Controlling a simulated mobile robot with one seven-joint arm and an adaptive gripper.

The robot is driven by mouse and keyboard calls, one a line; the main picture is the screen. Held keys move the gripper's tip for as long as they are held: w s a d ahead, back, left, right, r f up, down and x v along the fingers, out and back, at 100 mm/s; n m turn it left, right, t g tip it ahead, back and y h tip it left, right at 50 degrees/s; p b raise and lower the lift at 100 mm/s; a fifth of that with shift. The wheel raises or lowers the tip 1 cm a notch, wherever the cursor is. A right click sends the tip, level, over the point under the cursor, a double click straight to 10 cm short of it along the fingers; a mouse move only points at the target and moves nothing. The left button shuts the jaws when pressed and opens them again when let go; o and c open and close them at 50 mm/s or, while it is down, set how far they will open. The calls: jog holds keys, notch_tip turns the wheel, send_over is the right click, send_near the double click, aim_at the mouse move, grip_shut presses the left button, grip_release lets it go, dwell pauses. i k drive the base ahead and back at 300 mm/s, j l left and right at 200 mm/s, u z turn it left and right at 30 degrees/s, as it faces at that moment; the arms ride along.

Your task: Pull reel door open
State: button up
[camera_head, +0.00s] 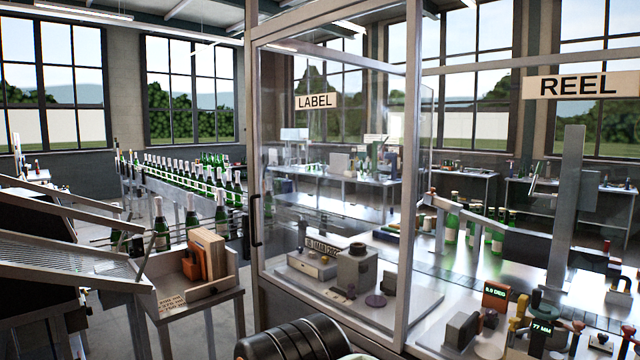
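A cream sign reading REEL (583,85) hangs on a horizontal metal rail at the upper right. I cannot make out a separate reel door or its handle below it; the bay under the sign looks open or clear-glazed. To its left is a metal-framed glass panel (340,170) with a sign reading LABEL (317,101). A dark vertical handle (256,221) sits on that panel's left post. My gripper is not visible.
A worktop (500,278) under the REEL sign holds small tools, digital readouts and an upright metal plate (570,190). A side stand (215,300) carries a wooden box at left. Bottles line a conveyor behind. A black ribbed cylinder (300,342) shows at the bottom edge.

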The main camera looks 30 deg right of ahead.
aim_at(626, 83)
jog(key=z, duration=2.4)
